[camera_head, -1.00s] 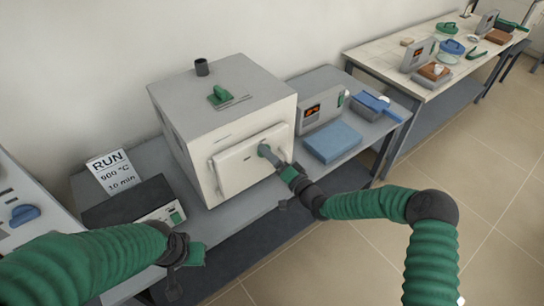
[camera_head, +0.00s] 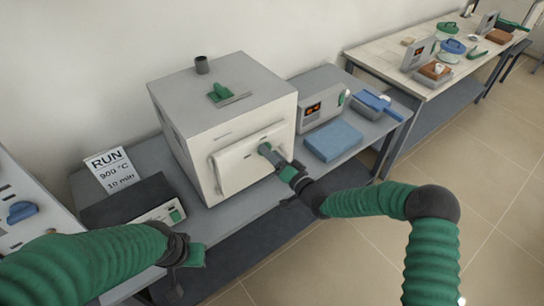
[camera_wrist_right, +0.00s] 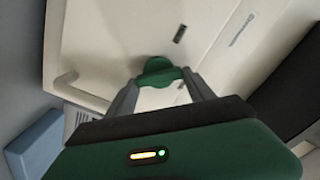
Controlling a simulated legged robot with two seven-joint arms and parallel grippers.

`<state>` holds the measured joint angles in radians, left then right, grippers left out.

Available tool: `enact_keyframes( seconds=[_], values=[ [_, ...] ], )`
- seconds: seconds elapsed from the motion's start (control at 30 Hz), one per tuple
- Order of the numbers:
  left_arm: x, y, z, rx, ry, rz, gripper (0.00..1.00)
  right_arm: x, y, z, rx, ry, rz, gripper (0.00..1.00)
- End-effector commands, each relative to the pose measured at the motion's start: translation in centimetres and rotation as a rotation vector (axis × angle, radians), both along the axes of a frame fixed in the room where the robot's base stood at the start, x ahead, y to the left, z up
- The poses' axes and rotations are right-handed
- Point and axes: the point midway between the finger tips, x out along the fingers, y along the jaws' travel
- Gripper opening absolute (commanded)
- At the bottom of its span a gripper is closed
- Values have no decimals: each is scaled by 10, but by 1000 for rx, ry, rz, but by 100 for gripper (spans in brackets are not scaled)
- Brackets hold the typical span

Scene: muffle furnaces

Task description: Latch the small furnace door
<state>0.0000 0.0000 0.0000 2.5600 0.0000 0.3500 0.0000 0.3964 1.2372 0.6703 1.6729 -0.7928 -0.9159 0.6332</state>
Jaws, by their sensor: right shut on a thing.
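The small furnace (camera_head: 225,125) is a cream and grey box on the grey bench, with its door (camera_head: 235,170) on the front face. The door looks closed or nearly closed against the body; any small gap cannot be told. My right gripper (camera_head: 267,149) is at the door's upper right part. In the right wrist view its two fingers are shut on a green knob (camera_wrist_right: 158,72) on the door's face. My left gripper (camera_head: 192,252) is in front of the bench at lower left, away from the furnace; its fingers are not clear.
A controller with a lit display (camera_head: 318,110) and a blue block (camera_head: 333,141) stand right of the furnace. A RUN card (camera_head: 112,170) and a dark box (camera_head: 130,205) stand to its left. Another table (camera_head: 400,60) with several items is at the back right.

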Motion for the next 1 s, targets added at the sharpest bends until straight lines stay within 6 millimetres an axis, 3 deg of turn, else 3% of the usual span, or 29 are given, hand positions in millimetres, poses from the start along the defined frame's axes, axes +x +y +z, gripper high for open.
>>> enact_keyframes(
  seconds=[0.6,1.0],
  values=[
    [0,0,-53,0,0,0,0,-2,1,-6,-456,-325,1,21],
    [0,0,-76,0,0,0,0,-3,3,-4,-663,-472,2,21]
  ],
)
